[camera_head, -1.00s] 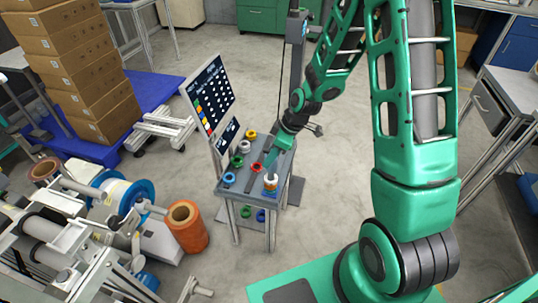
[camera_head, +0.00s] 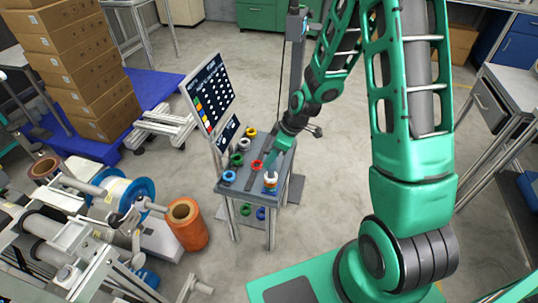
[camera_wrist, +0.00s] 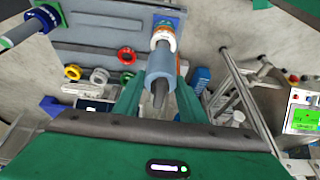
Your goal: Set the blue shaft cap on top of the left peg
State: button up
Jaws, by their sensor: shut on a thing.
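My gripper (camera_wrist: 159,78) is shut on a grey-blue cylinder (camera_wrist: 160,66), which looks like the blue shaft cap. A dark pointed part (camera_wrist: 159,96) shows between the green fingers. In the wrist view the cylinder lines up with a stack of white and orange rings (camera_wrist: 163,38) at a table corner. Whether it touches the stack is unclear. In the head view my gripper (camera_head: 276,163) is just above this stack (camera_head: 271,180), on the table's near right.
The grey table (camera_head: 250,183) also bears red (camera_head: 257,164), green (camera_head: 237,159), white (camera_head: 244,144) and yellow (camera_head: 251,132) rings. A screen (camera_head: 209,94) stands at its left side. An orange roll (camera_head: 187,226) and reel machinery are left of the table.

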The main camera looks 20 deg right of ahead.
jog(key=shift+f, duration=2.1)
dwell(0.9)
jog(key=o, duration=1.3)
jog(key=shift+r, duration=0.1)
jog(key=v, duration=1)
jog(key=shift+s+d+r, duration=0.1)
jog(key=shift+r, duration=0.1)
